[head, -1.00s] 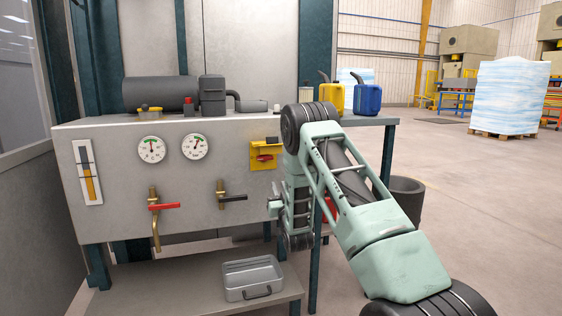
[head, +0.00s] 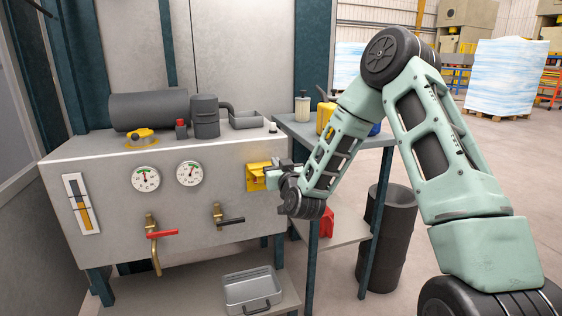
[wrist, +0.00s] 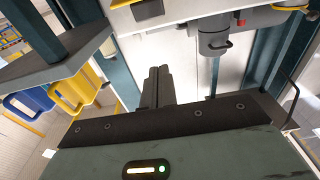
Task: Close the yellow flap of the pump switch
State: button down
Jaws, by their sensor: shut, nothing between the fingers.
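The pump switch with its yellow flap (head: 254,179) is on the front panel of the grey cabinet, near its right end, in the head view. My gripper (head: 272,173) is shut and empty right at the switch's right side, partly covering it. I cannot tell whether it touches the flap, nor the flap's exact angle. The red switch part is hidden in the head view. In the wrist view, the closed fingers of my gripper (wrist: 157,82) point up the picture. A yellow strip (wrist: 120,3), probably part of the switch, is cut off at the top edge.
Left of the switch are a black-handled valve (head: 230,220), a red-handled valve (head: 162,234) and two gauges (head: 189,173). A side table (head: 350,136) with jerrycans stands at the right, a dark bin (head: 385,235) beside it.

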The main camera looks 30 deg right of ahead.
jog(key=x, duration=0.8)
jog(key=shift+w+d+r, duration=0.1)
jog(key=shift+w, duration=0.15)
jog(key=shift+s+a+f, duration=0.1)
jog(key=shift+s+f, duration=0.1)
jog(key=shift+f, duration=0.45)
jog(key=shift+s+a+f, duration=0.1)
jog(key=shift+s+f, duration=0.1)
jog(key=shift+f, duration=0.45)
jog(key=shift+s+f, duration=0.25)
jog(key=shift+f, duration=0.4)
jog(key=shift+f, duration=0.15)
jog(key=shift+s+f+t+b, duration=0.1)
jog(key=shift+f+t+b, duration=0.2)
jog(key=shift+b, duration=0.75)
